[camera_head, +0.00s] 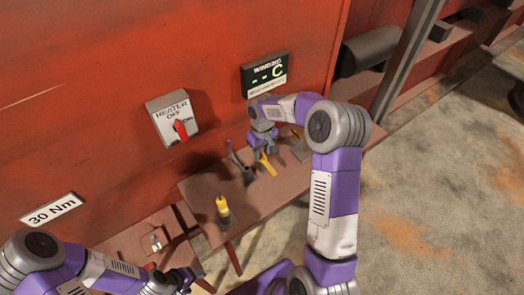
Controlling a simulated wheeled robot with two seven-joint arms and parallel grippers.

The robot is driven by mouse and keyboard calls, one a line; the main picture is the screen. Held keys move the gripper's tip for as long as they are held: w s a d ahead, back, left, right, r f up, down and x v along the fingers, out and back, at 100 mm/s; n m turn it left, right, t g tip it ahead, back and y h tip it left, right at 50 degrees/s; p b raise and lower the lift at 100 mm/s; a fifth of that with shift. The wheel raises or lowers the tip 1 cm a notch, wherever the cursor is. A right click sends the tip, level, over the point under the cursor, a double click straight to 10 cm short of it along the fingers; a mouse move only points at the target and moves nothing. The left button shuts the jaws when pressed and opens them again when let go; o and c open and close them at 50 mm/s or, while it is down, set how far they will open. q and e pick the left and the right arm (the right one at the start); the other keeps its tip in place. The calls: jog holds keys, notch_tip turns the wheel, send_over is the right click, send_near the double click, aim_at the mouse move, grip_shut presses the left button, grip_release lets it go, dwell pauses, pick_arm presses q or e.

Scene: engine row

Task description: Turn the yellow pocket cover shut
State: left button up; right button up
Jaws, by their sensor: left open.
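No yellow pocket cover can be made out for certain. A flat yellow piece (266,163) lies on the brown table (275,193), just below my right gripper (264,146). I cannot tell whether they touch or whether it is the cover. My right arm reaches over the table from the right, and its fingers are too small and dark to read. My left gripper (182,279) is low at the bottom edge, beside the lower bench (125,245). It is open, and nothing shows between its fingers. A small grey fitting (154,241) sits on that bench.
A yellow-handled tool (222,207) stands upright on the table, with a dark tool (241,167) behind it. On the red wall are a heater switch box (172,116) with a red knob, a dark display (264,75) and a 30 Nm sign (52,209). Open floor lies right.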

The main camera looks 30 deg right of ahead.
jog(key=shift+c, duration=0.3)
grip_shut()
jog(key=shift+w, duration=0.1)
dwell(1.0)
